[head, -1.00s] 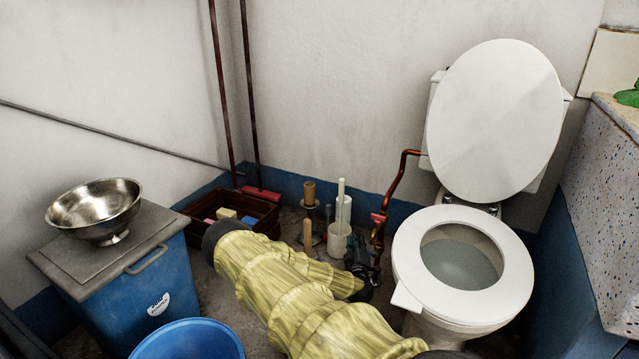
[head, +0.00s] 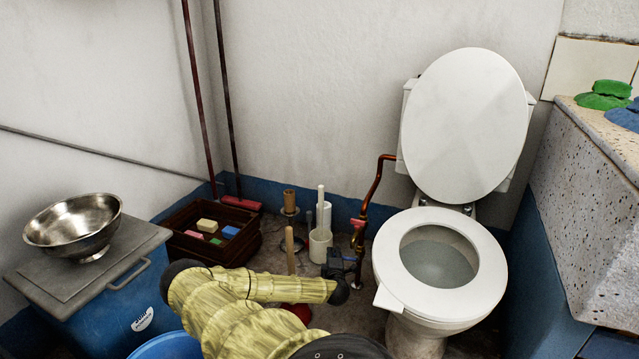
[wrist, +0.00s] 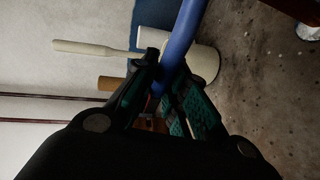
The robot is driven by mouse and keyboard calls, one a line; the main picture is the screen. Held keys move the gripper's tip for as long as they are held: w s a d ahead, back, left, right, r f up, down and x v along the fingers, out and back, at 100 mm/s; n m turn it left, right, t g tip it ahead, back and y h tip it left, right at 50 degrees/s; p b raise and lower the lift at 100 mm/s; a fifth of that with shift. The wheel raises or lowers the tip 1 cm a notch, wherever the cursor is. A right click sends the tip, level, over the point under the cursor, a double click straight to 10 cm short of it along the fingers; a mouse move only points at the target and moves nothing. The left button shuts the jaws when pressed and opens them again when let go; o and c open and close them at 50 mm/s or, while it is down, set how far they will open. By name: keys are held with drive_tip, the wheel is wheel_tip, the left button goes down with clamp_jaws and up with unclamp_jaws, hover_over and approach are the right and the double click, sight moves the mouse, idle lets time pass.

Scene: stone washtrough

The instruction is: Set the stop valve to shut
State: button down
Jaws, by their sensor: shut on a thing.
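A copper pipe (head: 374,188) comes down the wall left of the toilet. A red fitting (head: 357,223) sits on it, and I take this pipework to carry the stop valve. My gripper (head: 336,262) is low beside the pipe, dark and small in the head view. In the wrist view my gripper (wrist: 166,78) has its green-padded fingers on either side of a blue bar (wrist: 181,38) and is shut on it. The bar runs up out of the picture. I cannot tell the valve's setting, or whether the bar is its lever.
A white brush holder (head: 320,243) and a plunger (head: 291,250) stand just left of my gripper. The toilet (head: 398,262) is close on the right. A crate (head: 187,246) and a blue bin (head: 128,318) are on the left. Little floor is free.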

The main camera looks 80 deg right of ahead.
drive_tip(key=shift+s+d, duration=0.1)
idle(0.3)
drive_tip(key=c, duration=1.4)
unclamp_jaws()
drive_tip(key=shift+f, duration=0.1)
drive_tip(key=shift+c, duration=0.2)
drive_tip(key=v, duration=1.2)
